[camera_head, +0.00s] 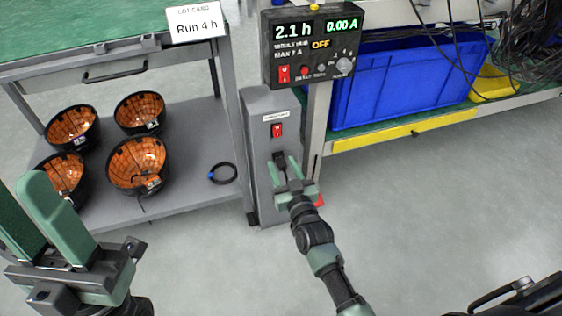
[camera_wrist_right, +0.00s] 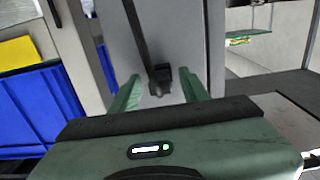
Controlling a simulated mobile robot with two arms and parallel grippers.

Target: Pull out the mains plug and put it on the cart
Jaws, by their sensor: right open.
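The black mains plug (camera_head: 280,160) is at the front of the grey post (camera_head: 258,120), below a red switch (camera_head: 277,130). In the right wrist view the plug (camera_wrist_right: 161,78) shows between my fingers, with its black cable running up. My right gripper (camera_head: 288,168) is open, its fingers on either side of the plug; I cannot tell whether they touch it. The grey cart (camera_head: 205,125) with a green top stands at the left. My left gripper (camera_head: 25,190) is at the lower left, away from the plug; its finger gap is unclear.
A blue crate (camera_head: 400,85) sits on the right bench beside black cables (camera_head: 530,40).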

